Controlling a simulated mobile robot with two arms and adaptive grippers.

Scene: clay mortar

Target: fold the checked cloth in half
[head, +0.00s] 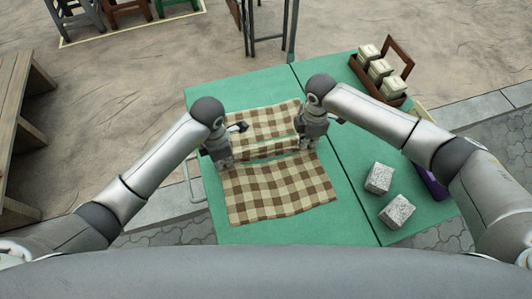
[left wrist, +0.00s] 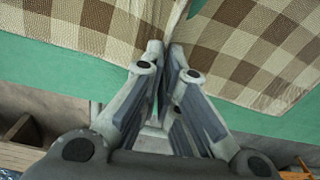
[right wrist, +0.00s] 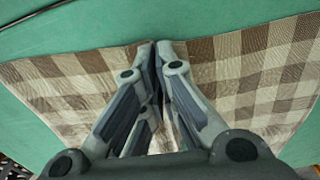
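The brown-and-cream checked cloth (head: 280,190) lies on the green table. A raised band of it runs between my two grippers, with flat cloth in front and behind. My left gripper (head: 228,165) is at the cloth's left edge; in the left wrist view its fingertips (left wrist: 165,45) are close together on the cloth's edge, with paler cloth on one side and darker checks on the other. My right gripper (head: 307,147) is at the right edge; in the right wrist view its fingertips (right wrist: 161,43) are together with the cloth (right wrist: 255,75) drawn up to them. The pinched cloth is mostly hidden by the fingers.
On the table's right part (head: 345,205) lie two speckled grey blocks (head: 379,178) (head: 397,212), and a wooden carrier (head: 391,85) with pale jars stands at the far right. A purple object (head: 430,183) is partly behind my right arm. Green table is bare before the cloth.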

